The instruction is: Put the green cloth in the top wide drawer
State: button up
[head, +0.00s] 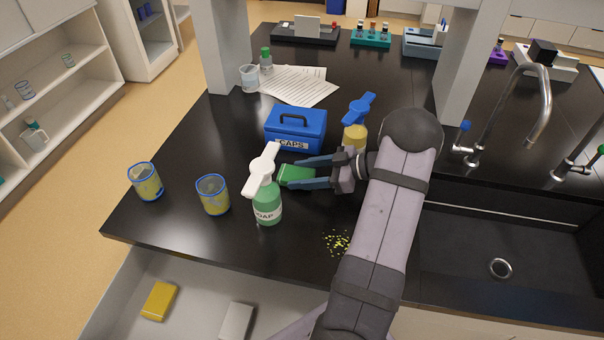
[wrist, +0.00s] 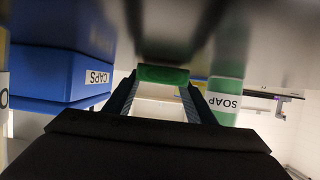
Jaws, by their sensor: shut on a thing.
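The green cloth (head: 293,174) is a small folded block between the fingers of my gripper (head: 306,173), just behind the soap bottle on the black counter. In the wrist view, the cloth (wrist: 163,75) spans the gap between the two fingertips (wrist: 160,88). My gripper is shut on it; I cannot tell whether the cloth touches the counter. An open wide drawer (head: 190,277) shows below the counter's front edge. It holds a yellow block (head: 159,301) and a pale grey block (head: 236,322). My arm hides its right part.
The green soap bottle (head: 267,206) stands close in front of the cloth. A blue caps box (head: 295,130) and a yellow bottle (head: 355,137) stand behind. Two blue-rimmed cups (head: 213,196) are at left, yellow crumbs (head: 338,242) near the front edge, and a sink (head: 500,250) at right.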

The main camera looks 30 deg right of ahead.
aim_at(304, 175)
jog(key=shift+r+p, duration=1.4)
jog(key=shift+r, duration=0.1)
jog(key=shift+s+d+r+p, duration=0.1)
jog(key=shift+r+p, duration=0.25)
jog(key=shift+p, duration=0.05)
jog(key=s+d, duration=1.2)
jog(key=shift+s+d+f, duration=0.25)
jog(key=shift+f, duration=0.1)
jog(key=shift+f+b, duration=0.25)
jog(key=shift+b, duration=1.45)
jog(key=shift+r+b, duration=0.3)
jog(key=shift+b, duration=0.6)
jog(key=shift+r, duration=0.1)
